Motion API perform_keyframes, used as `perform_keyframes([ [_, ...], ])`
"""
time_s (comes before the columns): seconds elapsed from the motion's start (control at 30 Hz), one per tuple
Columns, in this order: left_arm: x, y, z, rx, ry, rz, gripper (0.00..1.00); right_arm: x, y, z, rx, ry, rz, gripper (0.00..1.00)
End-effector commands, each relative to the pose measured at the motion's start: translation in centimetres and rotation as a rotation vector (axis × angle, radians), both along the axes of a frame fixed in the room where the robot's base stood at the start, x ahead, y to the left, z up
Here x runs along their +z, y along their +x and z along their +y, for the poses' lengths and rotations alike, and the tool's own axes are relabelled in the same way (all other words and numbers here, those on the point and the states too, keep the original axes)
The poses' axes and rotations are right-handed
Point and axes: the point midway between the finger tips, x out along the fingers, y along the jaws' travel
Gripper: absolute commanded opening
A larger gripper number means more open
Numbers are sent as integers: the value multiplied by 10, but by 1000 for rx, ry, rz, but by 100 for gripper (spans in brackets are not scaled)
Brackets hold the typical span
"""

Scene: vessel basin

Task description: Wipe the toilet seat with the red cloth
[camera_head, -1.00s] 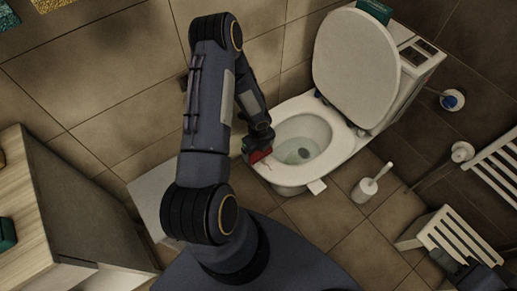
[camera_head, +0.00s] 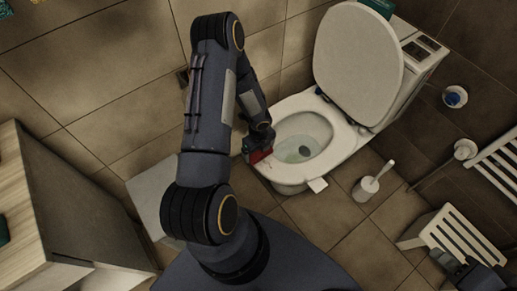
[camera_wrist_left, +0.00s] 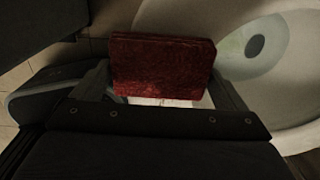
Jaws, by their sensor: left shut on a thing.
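The red cloth (camera_wrist_left: 162,65) is a folded block held between the fingers of my left gripper, large in the left wrist view. In the head view only a bit of the cloth (camera_head: 262,156) shows below my left gripper (camera_head: 258,146), which is shut on it at the left front rim of the toilet seat (camera_head: 285,176). The cloth appears to touch the seat, though the exact contact is hidden. The white toilet bowl (camera_wrist_left: 285,75) lies right of the cloth in the wrist view.
The toilet lid (camera_head: 357,62) stands raised behind the seat. A toilet brush in its holder (camera_head: 366,188) stands on the floor to the right, near a white slatted stool (camera_head: 450,232). A wooden-topped cabinet (camera_head: 50,215) is at the left.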

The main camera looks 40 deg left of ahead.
Motion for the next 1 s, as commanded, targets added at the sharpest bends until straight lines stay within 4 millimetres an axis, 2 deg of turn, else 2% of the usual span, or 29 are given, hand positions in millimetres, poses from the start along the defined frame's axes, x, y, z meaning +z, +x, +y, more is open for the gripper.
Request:
perform_keyframes([
  [0.2,-2,-5,-19,-5,1,0,75,-18,0,0,0,0,0,40],
  [0.47,0,-8,-29,0,0,0,75,-24,0,0,0,0,0,40],
  [0.8,-4,-15,-54,-2,0,-1,75,-49,0,0,0,0,0,40],
  [1.0,-3,-18,-60,-1,-2,2,76,-52,0,0,0,0,0,40],
])
